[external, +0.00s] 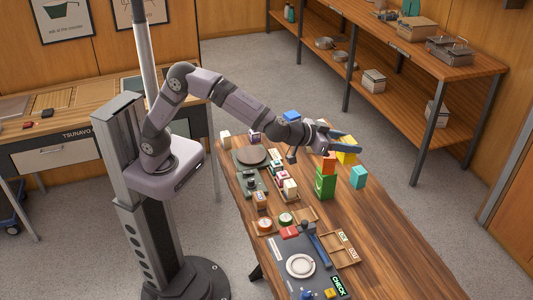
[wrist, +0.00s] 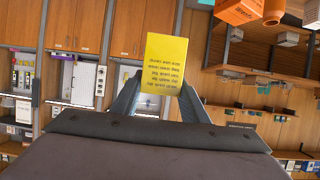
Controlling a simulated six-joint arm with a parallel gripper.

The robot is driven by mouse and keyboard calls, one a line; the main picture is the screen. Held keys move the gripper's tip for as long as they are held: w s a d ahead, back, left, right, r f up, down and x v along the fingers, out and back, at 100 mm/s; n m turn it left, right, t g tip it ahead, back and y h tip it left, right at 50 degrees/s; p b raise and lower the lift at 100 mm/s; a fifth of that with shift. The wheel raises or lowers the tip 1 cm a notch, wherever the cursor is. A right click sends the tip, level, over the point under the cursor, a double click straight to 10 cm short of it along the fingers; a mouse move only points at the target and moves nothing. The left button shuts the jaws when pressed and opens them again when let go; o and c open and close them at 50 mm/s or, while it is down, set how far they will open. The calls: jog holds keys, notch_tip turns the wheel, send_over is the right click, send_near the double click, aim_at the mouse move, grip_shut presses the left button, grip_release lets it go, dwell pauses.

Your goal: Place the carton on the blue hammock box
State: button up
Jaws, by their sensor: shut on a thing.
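My gripper (external: 346,143) is above the far part of the wooden table, its fingers pointing right. It is shut on a yellow carton (external: 347,157), which also shows between the fingertips in the wrist view (wrist: 163,60) with dark lines of print on its face. A blue box (external: 291,117) is at the table's far side, partly behind my arm. A light-blue box (external: 358,177) is to the right, near the table's right edge. I cannot read any label, so I cannot tell which is the hammock box.
An orange block (external: 328,162) is on a green block (external: 325,184), close below and left of the carton. Small boxes, a dark round plate (external: 252,156), wooden trays (external: 343,249) and a mat with a white dish (external: 300,266) crowd the left side. The table's right front is clear.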

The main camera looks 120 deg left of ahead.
notch_tip(320, 180, up, 3)
jog(key=s+a+n+g+y+p, duration=0.25)
jog(key=s+a, duration=0.35)
jog(key=a, duration=0.7)
jog(key=n+g+y+p, duration=0.2)
jog(key=n+g+p, duration=0.1)
jog(key=n+g, duration=0.4)
send_over(292, 114)
notch_tip(292, 114, down, 4)
jog(key=shift+f+b, duration=0.35)
jog(key=shift+f, duration=5.25)
jog(key=shift+f, duration=0.2)
jog(key=o, duration=1.1)
jog(key=shift+o, duration=0.2)
